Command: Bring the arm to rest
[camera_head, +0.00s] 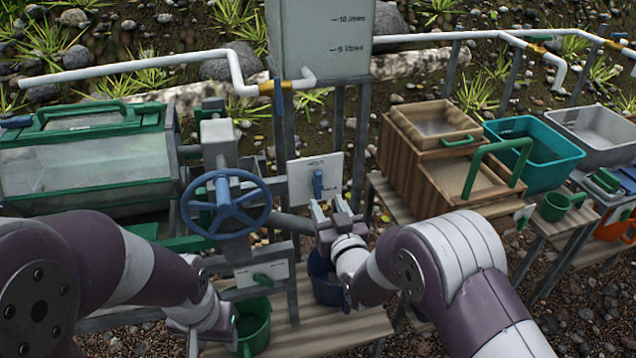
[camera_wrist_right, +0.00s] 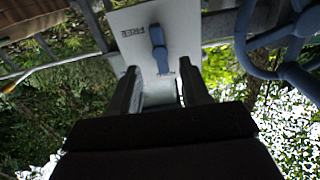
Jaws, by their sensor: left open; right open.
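My right gripper (camera_head: 329,205) is raised in the middle of the head view, empty, its fingers pointing away from me. Just beyond it is a white plate (camera_head: 304,181) with a blue lever (camera_head: 318,183). In the right wrist view the open fingers (camera_wrist_right: 161,88) point at the blue lever (camera_wrist_right: 158,48) on the white plate (camera_wrist_right: 135,20); whether they touch it I cannot tell. My left gripper (camera_head: 213,333) is low at the left, beside a green bucket (camera_head: 258,322). Its fingers are partly hidden and I see nothing in them.
A blue handwheel (camera_head: 226,204) stands between my arms, near the drum (camera_head: 90,170). A dark blue bucket (camera_head: 322,278) is under my right gripper. A wooden box (camera_head: 408,160), a teal tub (camera_head: 535,172) and a grey tub (camera_head: 600,140) stand right. A marked tank (camera_head: 305,50) is behind.

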